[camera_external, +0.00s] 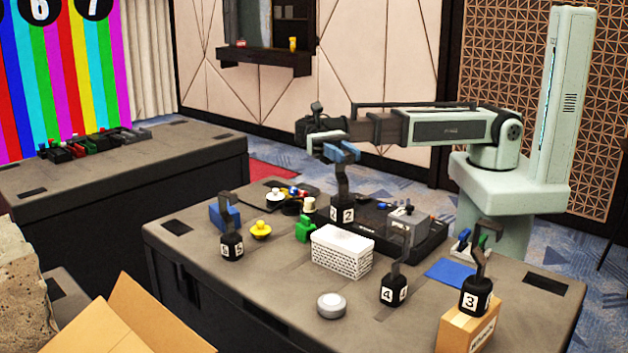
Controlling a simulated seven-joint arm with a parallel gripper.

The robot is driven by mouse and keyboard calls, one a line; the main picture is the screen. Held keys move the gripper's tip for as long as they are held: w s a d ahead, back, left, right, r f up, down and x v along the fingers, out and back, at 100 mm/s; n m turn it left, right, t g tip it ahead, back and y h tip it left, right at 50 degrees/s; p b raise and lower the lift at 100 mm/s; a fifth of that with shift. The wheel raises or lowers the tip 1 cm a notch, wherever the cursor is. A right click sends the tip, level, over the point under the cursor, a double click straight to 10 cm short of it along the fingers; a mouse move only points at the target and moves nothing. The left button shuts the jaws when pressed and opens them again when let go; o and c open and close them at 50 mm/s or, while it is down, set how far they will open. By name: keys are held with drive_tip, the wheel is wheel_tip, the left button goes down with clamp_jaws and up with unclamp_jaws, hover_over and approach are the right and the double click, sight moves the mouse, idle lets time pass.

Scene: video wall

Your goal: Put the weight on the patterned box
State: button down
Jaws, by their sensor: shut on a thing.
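My gripper (341,153), with blue fingers, is shut on the top of the hook of a black weight marked 2 (343,214). This weight is upright, just behind the patterned box as seen here; I cannot tell whether its base is clear of the table. The white patterned box (342,252) sits mid-table with a bare top. Other black hooked weights are marked 1 (232,246), 4 (394,289) and 3 (475,298). Weights 1 and 4 stand on the table; weight 3 stands on a tan box (466,331).
A black tray-like unit (395,235) lies behind the patterned box, with a grey box (407,231) near it. A green object (304,229), a yellow object (260,231) and a round silver object (331,305) are also on the table (270,290). An open carton (105,325) is front left.

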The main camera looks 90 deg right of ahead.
sight(340, 166)
drive_tip(key=shift+f, duration=1.85)
drive_tip(key=c, duration=0.8)
unclamp_jaws()
drive_tip(key=shift+f, duration=0.15)
drive_tip(key=v, duration=1.2)
